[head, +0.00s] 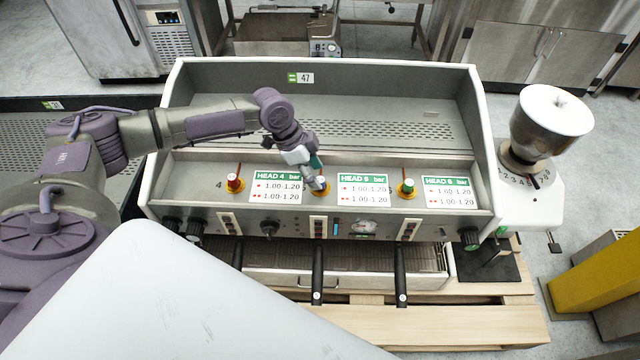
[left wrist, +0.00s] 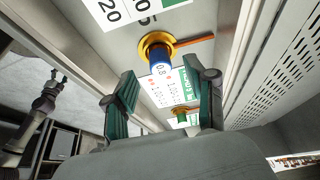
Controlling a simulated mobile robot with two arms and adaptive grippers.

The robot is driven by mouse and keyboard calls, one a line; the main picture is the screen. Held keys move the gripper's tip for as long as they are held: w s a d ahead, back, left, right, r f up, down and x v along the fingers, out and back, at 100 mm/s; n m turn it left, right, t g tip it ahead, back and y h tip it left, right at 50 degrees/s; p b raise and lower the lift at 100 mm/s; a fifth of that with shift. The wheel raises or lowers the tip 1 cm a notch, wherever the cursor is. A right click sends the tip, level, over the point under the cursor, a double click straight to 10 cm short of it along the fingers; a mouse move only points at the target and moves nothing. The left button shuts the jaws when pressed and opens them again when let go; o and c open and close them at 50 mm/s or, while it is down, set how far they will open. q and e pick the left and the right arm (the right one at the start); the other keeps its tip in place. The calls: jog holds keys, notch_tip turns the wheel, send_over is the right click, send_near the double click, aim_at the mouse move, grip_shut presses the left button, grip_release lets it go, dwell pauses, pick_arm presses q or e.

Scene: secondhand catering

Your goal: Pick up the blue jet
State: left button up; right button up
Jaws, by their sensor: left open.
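The blue jet (left wrist: 159,57) is a short blue cylinder with a pale end marked 0.8. It sits in a brass ring with an orange-red lever (left wrist: 195,41) on the machine's panel. In the left wrist view it lies just beyond and between the fingertips of my left gripper (left wrist: 163,88), which is open and empty. In the head view my left gripper (head: 313,176) is at the middle jet position and largely covers the blue jet there. I cannot tell whether a finger touches it. My right gripper is in neither view.
A red jet (head: 234,182) stands to the left and a green jet (head: 407,187) to the right, each with a lever. Labels such as the HEAD 4 card (head: 277,186) lie between them. The machine's raised front lip and a grinder (head: 545,130) border the area.

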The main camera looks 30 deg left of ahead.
pick_arm(q)
jog(key=shift+x, duration=1.3)
grip_shut()
jog(key=shift+w+r, duration=0.1)
